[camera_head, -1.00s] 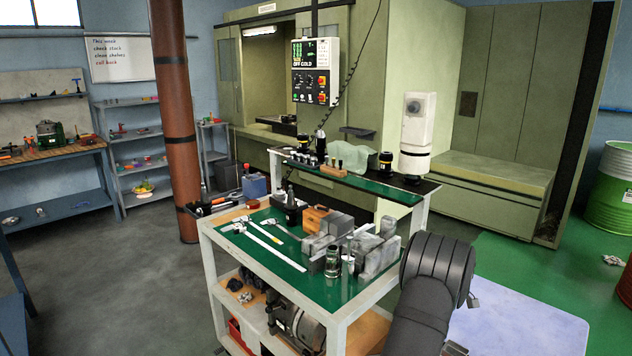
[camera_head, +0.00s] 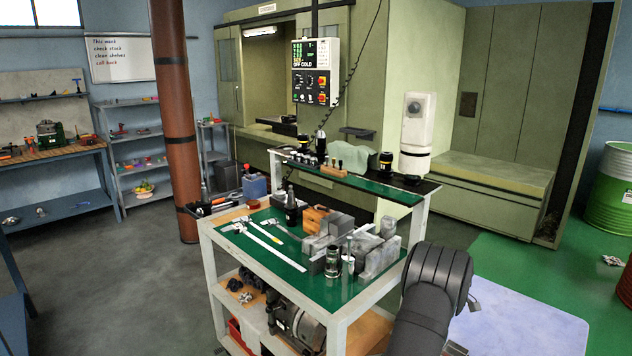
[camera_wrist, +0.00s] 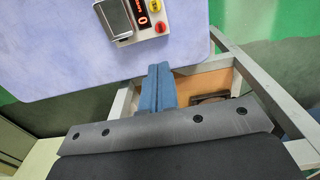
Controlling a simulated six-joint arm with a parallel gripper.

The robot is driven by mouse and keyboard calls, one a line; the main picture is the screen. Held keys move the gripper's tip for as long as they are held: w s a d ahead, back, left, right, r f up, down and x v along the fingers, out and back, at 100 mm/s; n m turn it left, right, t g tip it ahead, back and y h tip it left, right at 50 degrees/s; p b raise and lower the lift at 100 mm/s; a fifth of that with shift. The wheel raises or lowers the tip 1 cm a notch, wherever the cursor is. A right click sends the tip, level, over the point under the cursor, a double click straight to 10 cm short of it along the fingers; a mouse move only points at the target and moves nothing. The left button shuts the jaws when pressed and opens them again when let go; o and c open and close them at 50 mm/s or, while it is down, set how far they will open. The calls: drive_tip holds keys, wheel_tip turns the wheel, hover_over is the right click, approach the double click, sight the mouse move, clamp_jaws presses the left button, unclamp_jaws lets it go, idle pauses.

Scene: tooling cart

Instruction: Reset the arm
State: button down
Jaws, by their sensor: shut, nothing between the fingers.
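My gripper (camera_wrist: 158,88) shows in the wrist view as two blue fingers pressed together, with nothing between them. It points toward a pale blue surface (camera_wrist: 60,55). My dark arm stands at the right of the tooling cart (camera_head: 285,271) in the head view, clear of the items on its green top. My fingers cannot be made out in the head view.
A small scale (camera_wrist: 118,18) with a metal pan and lit display lies beyond my fingertips. The cart top holds grey metal blocks (camera_head: 378,255), calipers (camera_head: 262,235) and a dark bottle (camera_head: 291,208). A green drum (camera_head: 612,190) stands far right.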

wheel_tip(320, 180, up, 7)
drive_tip(key=shift+f, duration=0.2)
